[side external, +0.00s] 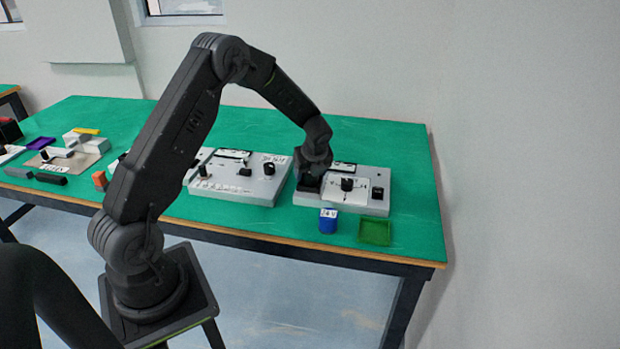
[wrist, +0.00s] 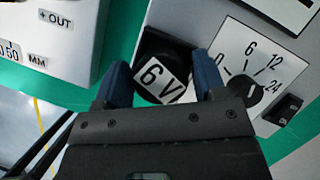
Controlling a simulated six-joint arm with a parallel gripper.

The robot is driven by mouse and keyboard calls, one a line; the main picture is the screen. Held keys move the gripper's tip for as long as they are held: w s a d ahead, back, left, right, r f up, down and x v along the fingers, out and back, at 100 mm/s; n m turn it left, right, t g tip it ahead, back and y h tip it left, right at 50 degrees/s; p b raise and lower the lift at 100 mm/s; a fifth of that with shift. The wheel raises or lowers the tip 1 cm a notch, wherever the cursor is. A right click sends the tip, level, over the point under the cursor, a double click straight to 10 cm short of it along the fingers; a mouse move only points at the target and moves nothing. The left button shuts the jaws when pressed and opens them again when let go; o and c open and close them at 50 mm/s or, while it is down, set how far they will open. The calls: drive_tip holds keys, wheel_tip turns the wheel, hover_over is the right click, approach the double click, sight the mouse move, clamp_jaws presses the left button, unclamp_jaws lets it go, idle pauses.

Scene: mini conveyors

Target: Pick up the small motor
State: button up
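A short black cylinder with a white "6 V" label, which looks like the small motor (wrist: 163,78), shows between my blue fingertips in the wrist view. My gripper (wrist: 163,72) is open, with one finger on each side of the motor; I cannot tell whether either finger touches it. In the side view my gripper (side external: 313,172) points down at the left end of the right-hand grey panel (side external: 376,209), and its fingers and the motor are hard to tell apart there. A blue cylinder labelled "24 V" (side external: 328,224) stands on the table in front of that panel.
The panel carries a dial (wrist: 250,88) with a knob and a black switch (wrist: 282,108), close right of my gripper. Another grey panel (side external: 240,190) stands to the left. A green tray (side external: 375,232) lies near the table's front edge. The right end of the table is clear.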

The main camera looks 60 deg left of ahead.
drive_tip(key=c, duration=0.7)
drive_tip(key=shift+c, duration=0.9)
drive_tip(key=shift+r, duration=0.1)
drive_tip(key=shift+r, duration=0.1)
